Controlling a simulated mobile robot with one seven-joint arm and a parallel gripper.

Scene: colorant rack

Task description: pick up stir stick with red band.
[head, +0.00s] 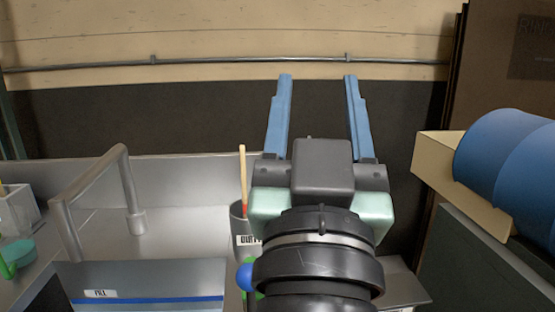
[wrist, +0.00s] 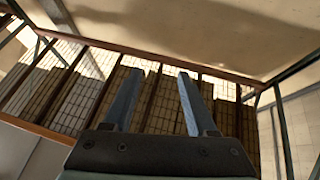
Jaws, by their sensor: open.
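The stir stick (head: 243,178) is a thin wooden stick standing nearly upright in a dark grey cup (head: 238,224), with a red band low on it near the cup's rim. The cup has a white label and is partly hidden behind my arm. My gripper (head: 318,78) has two blue fingers, spread apart and empty, pointing up and away to the right of the stick and higher than it. In the wrist view my gripper (wrist: 160,74) is open with nothing between the fingers; neither the stick nor the cup shows there.
A metal faucet-like tube (head: 128,190) arches over the counter at left, above a basin labelled FILL (head: 150,285). A clear container (head: 18,210) stands at far left. Blue cylinders (head: 500,165) rest on a beige holder at right. A rail (head: 220,63) runs along the back wall.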

